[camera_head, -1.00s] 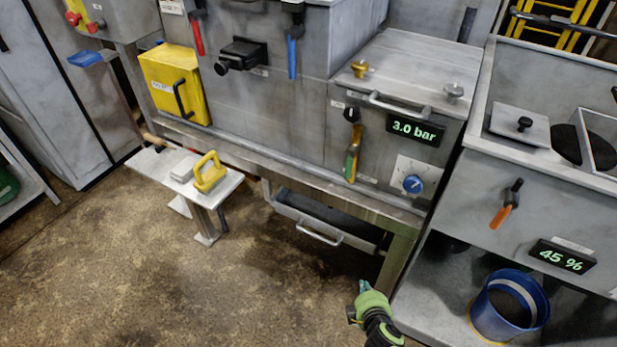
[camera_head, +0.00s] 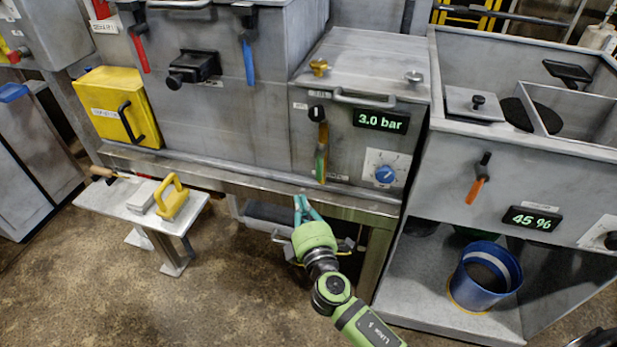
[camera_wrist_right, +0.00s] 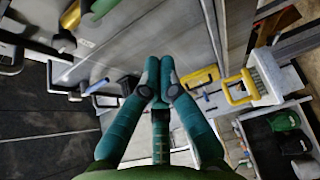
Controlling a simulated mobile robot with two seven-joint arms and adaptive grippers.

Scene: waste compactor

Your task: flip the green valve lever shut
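The green valve lever (camera_head: 321,152) hangs down from a black pivot on the front of the cabinet, left of the 3.0 bar display; its grip shows green and orange. My right gripper (camera_head: 303,200) is below and slightly left of the lever, near the bench's front edge and apart from the lever. Its teal fingertips (camera_wrist_right: 160,62) are together in the right wrist view, with nothing seen between them. A green and yellow piece at that view's top left may be the lever; I cannot be sure. My left gripper is not in view.
A blue dial (camera_head: 386,174) and the pressure display (camera_head: 381,121) are right of the lever, with a bar handle (camera_head: 364,100) above. The bench edge (camera_head: 250,185) runs below. A red lever (camera_head: 139,52), blue lever (camera_head: 248,62) and orange lever (camera_head: 475,190) hang nearby.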

